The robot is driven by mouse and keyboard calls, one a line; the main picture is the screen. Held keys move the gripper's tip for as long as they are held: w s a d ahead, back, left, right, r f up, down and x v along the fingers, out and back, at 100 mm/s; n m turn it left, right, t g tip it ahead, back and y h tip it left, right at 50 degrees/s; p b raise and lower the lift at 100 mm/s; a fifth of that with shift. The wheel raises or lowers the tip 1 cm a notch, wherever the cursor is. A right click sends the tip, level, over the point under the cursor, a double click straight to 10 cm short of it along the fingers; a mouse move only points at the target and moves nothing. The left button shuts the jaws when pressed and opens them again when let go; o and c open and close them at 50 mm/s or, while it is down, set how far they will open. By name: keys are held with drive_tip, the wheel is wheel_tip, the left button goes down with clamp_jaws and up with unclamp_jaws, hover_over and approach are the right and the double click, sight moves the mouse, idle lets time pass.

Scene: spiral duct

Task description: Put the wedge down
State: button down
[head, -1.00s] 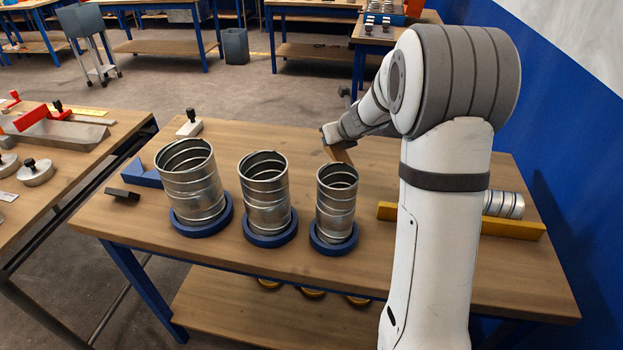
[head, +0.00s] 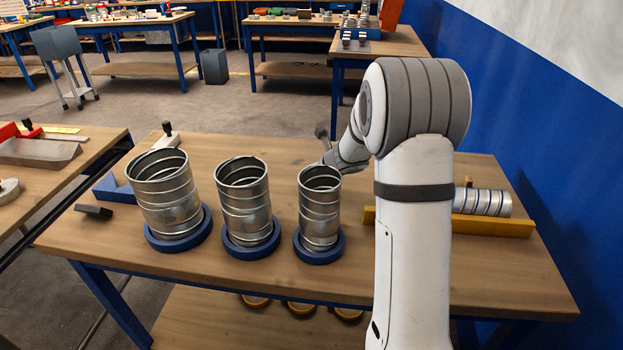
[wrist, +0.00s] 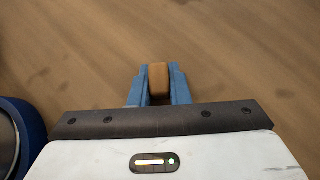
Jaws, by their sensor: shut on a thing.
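In the wrist view my gripper (wrist: 159,88) has its blue fingers shut on a brown wedge (wrist: 158,78). The wedge's end shows between the fingertips, over bare wooden tabletop. I cannot tell whether the wedge touches the table. In the head view the wedge and the fingers are hidden; only my wrist (head: 345,158) shows, behind the smallest duct.
Three spiral ducts, large (head: 166,195), middle (head: 243,203) and small (head: 319,210), stand in blue rings on the workbench (head: 120,252). A yellow bar (head: 495,226) and a lying duct (head: 482,202) are at the right. A blue ring (wrist: 28,125) is close at the left in the wrist view.

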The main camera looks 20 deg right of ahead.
drive_tip(key=c, duration=1.8)
unclamp_jaws()
drive_tip(key=shift+f, duration=0.1)
drive_tip(key=o, duration=0.4)
drive_tip(key=shift+o, duration=0.2)
